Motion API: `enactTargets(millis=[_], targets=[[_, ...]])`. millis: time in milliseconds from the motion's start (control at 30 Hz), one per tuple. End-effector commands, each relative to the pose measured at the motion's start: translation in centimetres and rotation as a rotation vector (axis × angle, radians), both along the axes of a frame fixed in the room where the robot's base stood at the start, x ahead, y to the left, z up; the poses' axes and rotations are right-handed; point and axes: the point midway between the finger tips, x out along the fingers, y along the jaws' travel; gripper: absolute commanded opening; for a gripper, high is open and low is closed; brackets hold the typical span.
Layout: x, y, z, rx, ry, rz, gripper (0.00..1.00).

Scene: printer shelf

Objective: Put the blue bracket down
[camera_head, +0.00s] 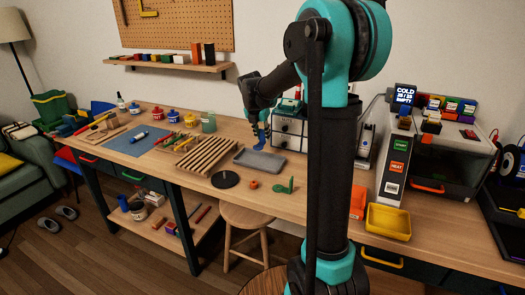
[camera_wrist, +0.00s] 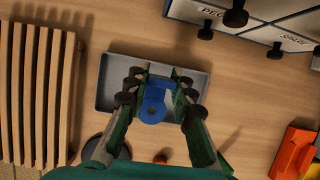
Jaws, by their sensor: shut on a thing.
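My gripper (camera_head: 262,128) is shut on the blue bracket (camera_head: 261,138). In the wrist view the blue bracket (camera_wrist: 154,106) sits between the fingertips of my gripper (camera_wrist: 158,88), with its ring-shaped end toward the camera. The fingers cover its sides. In the head view the bracket hangs above the table, near the back of the shallow grey tray (camera_head: 258,161). In the wrist view the tray (camera_wrist: 108,78) lies below and partly behind the bracket. The visible tray floor is empty; the gripper hides part of it.
A slatted wooden rack (camera_head: 207,157) stands left of the tray. A drawer unit (camera_head: 290,130) is behind it, to the right. A black disc (camera_head: 225,179), a small orange part (camera_head: 253,185) and a green part (camera_head: 286,187) lie in front. A yellow bin (camera_head: 388,222) is farther right.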

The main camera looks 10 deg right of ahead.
Motion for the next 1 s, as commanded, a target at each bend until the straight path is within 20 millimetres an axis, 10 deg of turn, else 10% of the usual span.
enactTargets(millis=[600, 967, 1000], targets=[[0.0, 0.0, -6.9, 0.0, 0.0, 0.0, 0.0], [0.0, 0.0, -7.3, 0.0, 0.0, 0.0, 0.0], [0.0, 0.0, -7.4, 0.0, 0.0, 0.0, 0.25]])
